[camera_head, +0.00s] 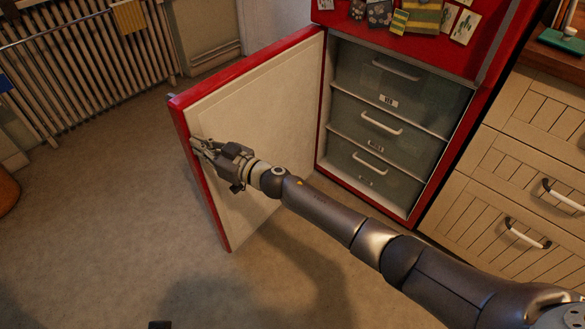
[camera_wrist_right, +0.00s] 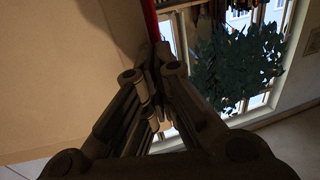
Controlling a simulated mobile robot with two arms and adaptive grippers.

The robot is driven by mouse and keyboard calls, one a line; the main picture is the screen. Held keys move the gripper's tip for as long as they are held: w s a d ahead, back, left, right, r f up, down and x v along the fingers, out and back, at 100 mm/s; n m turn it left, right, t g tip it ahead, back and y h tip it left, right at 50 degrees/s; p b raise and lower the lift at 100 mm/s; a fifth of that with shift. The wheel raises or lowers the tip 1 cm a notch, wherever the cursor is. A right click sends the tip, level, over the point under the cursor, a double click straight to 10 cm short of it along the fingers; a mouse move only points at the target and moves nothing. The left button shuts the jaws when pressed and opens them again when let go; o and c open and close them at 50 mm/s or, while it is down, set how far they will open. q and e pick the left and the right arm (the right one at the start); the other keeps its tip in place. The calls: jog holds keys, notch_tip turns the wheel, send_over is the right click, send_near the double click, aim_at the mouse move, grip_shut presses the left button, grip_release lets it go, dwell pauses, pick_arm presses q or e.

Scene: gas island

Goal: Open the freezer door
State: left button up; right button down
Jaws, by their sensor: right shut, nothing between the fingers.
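The red freezer door (camera_head: 262,130) stands wide open in the head view, swung out to the left, with its pale inner face showing. The freezer compartment (camera_head: 375,125) behind it shows several grey drawers with white handles. My right gripper (camera_head: 197,146) is shut and empty at the door's free left edge, in front of the inner face. In the wrist view my right gripper's fingers (camera_wrist_right: 152,70) are together, with the pale door panel (camera_wrist_right: 60,70) at left and a strip of its red edge above the fingertips. I cannot tell whether they touch the door.
A radiator (camera_head: 85,75) stands against the wall at the upper left. Wooden drawers (camera_head: 515,195) with handles stand right of the freezer. The floor (camera_head: 110,215) left of the door is largely clear. A leafy plant (camera_wrist_right: 235,65) by a window shows in the wrist view.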

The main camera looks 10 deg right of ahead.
pick_arm(q)
jog(key=shift+s+a+r+b, duration=0.15)
jog(key=shift+r+b, duration=0.1)
jog(key=shift+r, duration=0.3)
jog(key=shift+s+a+r+b, duration=0.1)
jog(key=shift+a+r+b, duration=0.1)
jog(key=shift+r, duration=0.35)
jog(key=shift+s+a+r+b, duration=0.1)
jog(key=shift+r+b, duration=0.15)
jog(key=shift+r, duration=0.3)
pick_arm(e)
jog(key=shift+m+t+h, duration=0.6)
jog(key=shift+t+h, duration=0.1)
jog(key=shift+x, duration=2.7)
send_near(187, 139)
jog(key=d+f, duration=0.1)
jog(key=f, duration=0.1)
jog(key=shift+w+r, duration=0.1)
jog(key=shift+w, duration=0.2)
